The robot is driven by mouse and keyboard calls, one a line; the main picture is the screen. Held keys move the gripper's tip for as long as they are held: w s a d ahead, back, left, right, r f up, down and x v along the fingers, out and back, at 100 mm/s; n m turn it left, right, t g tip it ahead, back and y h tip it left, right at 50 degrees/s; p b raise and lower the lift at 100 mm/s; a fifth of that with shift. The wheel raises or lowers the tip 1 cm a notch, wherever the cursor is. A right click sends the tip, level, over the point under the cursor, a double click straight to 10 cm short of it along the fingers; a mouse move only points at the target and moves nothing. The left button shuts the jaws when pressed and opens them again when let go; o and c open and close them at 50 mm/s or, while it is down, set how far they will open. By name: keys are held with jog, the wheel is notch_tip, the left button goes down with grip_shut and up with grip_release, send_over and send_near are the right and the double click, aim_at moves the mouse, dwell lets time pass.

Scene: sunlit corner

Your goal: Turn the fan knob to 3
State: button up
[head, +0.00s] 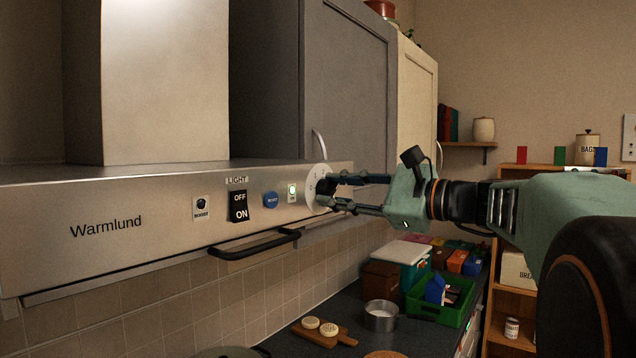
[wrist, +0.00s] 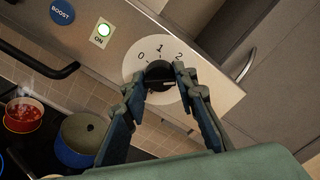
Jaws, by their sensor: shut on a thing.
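The fan knob (wrist: 157,73) is black and sits in the middle of a white round dial (wrist: 135,66). The dial shows 0, 1 and 2 in the wrist view; 3 is not visible, with my right finger over that side. A short pale mark on the knob points right, toward that finger. My gripper (wrist: 160,80) has a finger on each side of the knob and is shut on it. In the head view the dial (head: 314,176) is at the right end of the hood front, and my gripper (head: 335,190) reaches it from the right.
The hood front (head: 120,210) carries a LIGHT switch (head: 239,206), a blue BOOST button (head: 270,200) and a lit green ON lamp (head: 292,190). A black handle bar (head: 255,245) juts out below. Pots (wrist: 82,135) stand beneath on the stove. A grey cabinet (head: 345,90) is above.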

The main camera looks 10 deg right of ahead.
jog(key=shift+m+p, duration=0.35)
jog(key=shift+m, duration=0.35)
jog(key=o, duration=1.2)
jog(key=shift+c, duration=0.2)
jog(key=v, duration=1.2)
